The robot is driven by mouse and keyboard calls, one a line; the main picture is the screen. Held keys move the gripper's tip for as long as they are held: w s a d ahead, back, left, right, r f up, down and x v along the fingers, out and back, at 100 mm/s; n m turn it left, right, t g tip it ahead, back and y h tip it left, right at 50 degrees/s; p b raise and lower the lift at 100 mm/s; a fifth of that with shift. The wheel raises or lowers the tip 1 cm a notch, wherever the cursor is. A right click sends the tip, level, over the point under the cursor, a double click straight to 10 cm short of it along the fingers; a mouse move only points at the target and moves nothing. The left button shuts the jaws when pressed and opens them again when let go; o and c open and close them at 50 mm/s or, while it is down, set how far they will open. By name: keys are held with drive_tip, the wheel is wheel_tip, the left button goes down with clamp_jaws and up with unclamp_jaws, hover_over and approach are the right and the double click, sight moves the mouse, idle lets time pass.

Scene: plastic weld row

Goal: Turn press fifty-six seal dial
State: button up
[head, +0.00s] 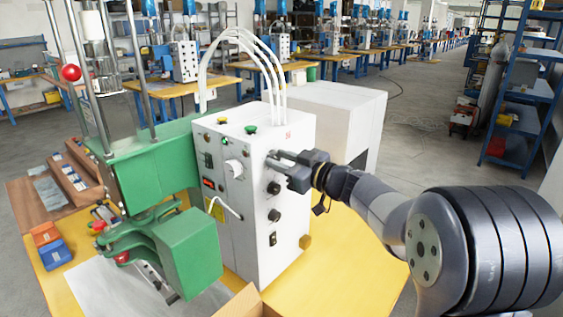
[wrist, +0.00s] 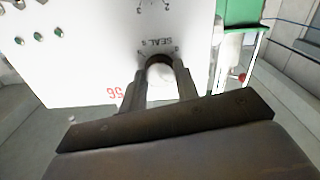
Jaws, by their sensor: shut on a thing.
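The press fifty-six control box (head: 243,245) is a white cabinet on the yellow table. Its side panel carries a column of black dials, and a red 56 (wrist: 115,93) shows upside down in the wrist view. The seal dial (wrist: 159,59) is a dark knob under the printed word SEAL, with scale marks around it. My gripper (head: 274,160) reaches the panel from the right at the topmost dial's height. In the wrist view my gripper (wrist: 160,70) has one finger on each side of the seal dial and is shut on it. The fingers hide most of the knob and its pointer.
Lower black dials (head: 273,188) sit just below my gripper. The green press (head: 160,175) stands left of the box. White hoses (head: 270,65) rise from its top. A white cabinet (head: 335,115) stands behind, and a cardboard box (head: 247,303) is at the front.

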drive_tip(key=n+b, duration=0.1)
drive_tip(key=n, duration=0.2)
drive_tip(key=shift+f+n, duration=0.1)
drive_tip(key=shift+n, duration=0.2)
drive_tip(key=shift+n+b, duration=0.75)
drive_tip(key=shift+n, duration=0.95)
drive_tip(key=o, duration=1)
drive_tip(key=shift+c, duration=0.2)
drive_tip(key=b+v, duration=0.1)
drive_tip(key=v, duration=0.9)
drive_tip(key=shift+s+d, duration=0.3)
